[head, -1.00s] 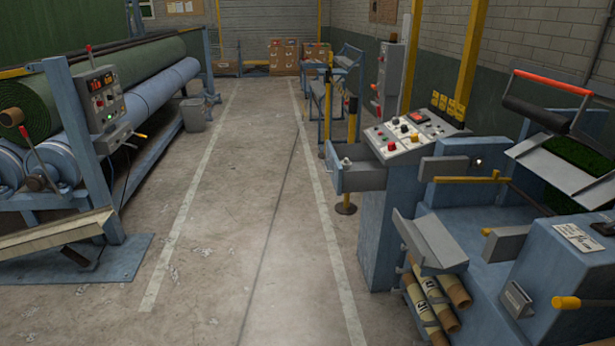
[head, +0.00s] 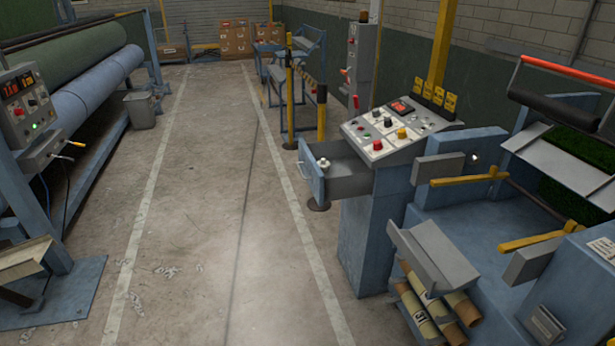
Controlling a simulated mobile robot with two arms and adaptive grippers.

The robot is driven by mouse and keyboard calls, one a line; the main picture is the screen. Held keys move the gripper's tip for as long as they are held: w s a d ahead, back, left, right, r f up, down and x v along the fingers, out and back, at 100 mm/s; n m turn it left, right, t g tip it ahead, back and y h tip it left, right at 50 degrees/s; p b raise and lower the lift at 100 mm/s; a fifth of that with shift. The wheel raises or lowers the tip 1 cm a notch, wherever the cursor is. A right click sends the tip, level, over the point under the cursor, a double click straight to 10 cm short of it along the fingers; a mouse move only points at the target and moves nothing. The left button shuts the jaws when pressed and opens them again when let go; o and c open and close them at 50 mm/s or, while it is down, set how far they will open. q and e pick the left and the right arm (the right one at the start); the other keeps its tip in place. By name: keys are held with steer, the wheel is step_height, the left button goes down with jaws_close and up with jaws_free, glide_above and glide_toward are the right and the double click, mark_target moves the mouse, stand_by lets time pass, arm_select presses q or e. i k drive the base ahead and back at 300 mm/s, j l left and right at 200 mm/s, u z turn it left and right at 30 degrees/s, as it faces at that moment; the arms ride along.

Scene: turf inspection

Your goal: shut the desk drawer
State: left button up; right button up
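The desk drawer (head: 312,176) stands pulled out to the left from the blue control desk (head: 372,225). Its blue front panel carries a pale handle at the left, and its grey inside is visible from above. A small whitish object (head: 323,163) shows at the drawer's front end; I cannot tell what it is. The desk's sloped top holds a button panel (head: 400,128). Neither of my grippers is in the head view.
A blue machine (head: 480,200) with yellow bars and cardboard tubes (head: 430,315) stands right of the desk. Rollers (head: 80,85) and a control box (head: 28,105) line the left. A bin (head: 140,110) stands beside them. The concrete aisle (head: 215,215) between is clear.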

mark_target(347, 176)
steer(key=i+j, duration=0.1)
steer(key=i, duration=1.05)
